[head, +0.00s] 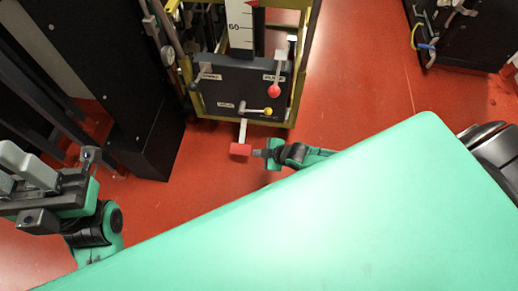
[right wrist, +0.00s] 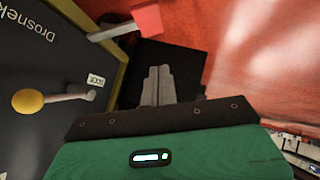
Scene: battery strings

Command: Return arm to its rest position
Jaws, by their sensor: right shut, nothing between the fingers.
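My right gripper (head: 259,153) is shut and empty. In the head view its tip is close to the red end (head: 240,149) of a lever that sticks out from a black panel (head: 238,90). In the right wrist view the closed fingers (right wrist: 158,86) point up the picture, with the red lever end (right wrist: 147,18) beyond them and a visible gap between. My left gripper (head: 30,180) is at the left edge of the head view, with its grey finger parts partly cut off. I cannot tell whether it is open.
The panel carries a red knob (head: 274,91) and a yellow knob (head: 268,112), which also shows in the right wrist view (right wrist: 27,102). A black cabinet (head: 115,75) stands at left and dark equipment (head: 470,40) at top right. Red floor (head: 355,75) lies open between.

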